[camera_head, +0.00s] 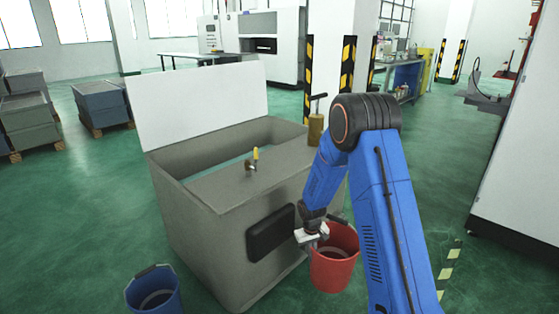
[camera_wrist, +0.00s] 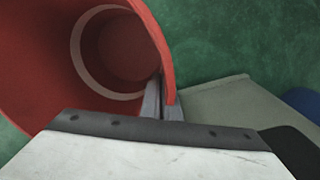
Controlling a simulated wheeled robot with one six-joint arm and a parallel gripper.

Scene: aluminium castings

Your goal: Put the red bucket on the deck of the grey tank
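The red bucket (camera_head: 334,270) is upright at the front right of the grey tank (camera_head: 200,235), below its deck. My gripper (camera_head: 314,236) is at the left side of its rim. In the wrist view the bucket (camera_wrist: 40,75) fills the upper left, its inside empty. My gripper's fingers (camera_wrist: 162,105) are close together with the bucket's wall between them, one inside and one outside. Whether the bucket touches the floor is hard to tell. The tank's flat deck (camera_head: 225,190) is clear except for a yellow-handled valve (camera_head: 254,158) at its back edge.
A blue bucket (camera_head: 154,292) stands on the floor left of the tank. A black pad (camera_head: 270,234) sticks out from the tank's front. A white panel (camera_head: 200,100) rises behind the tank's open basin. A brown post-like thing (camera_head: 315,128) stands by the tank's back right corner.

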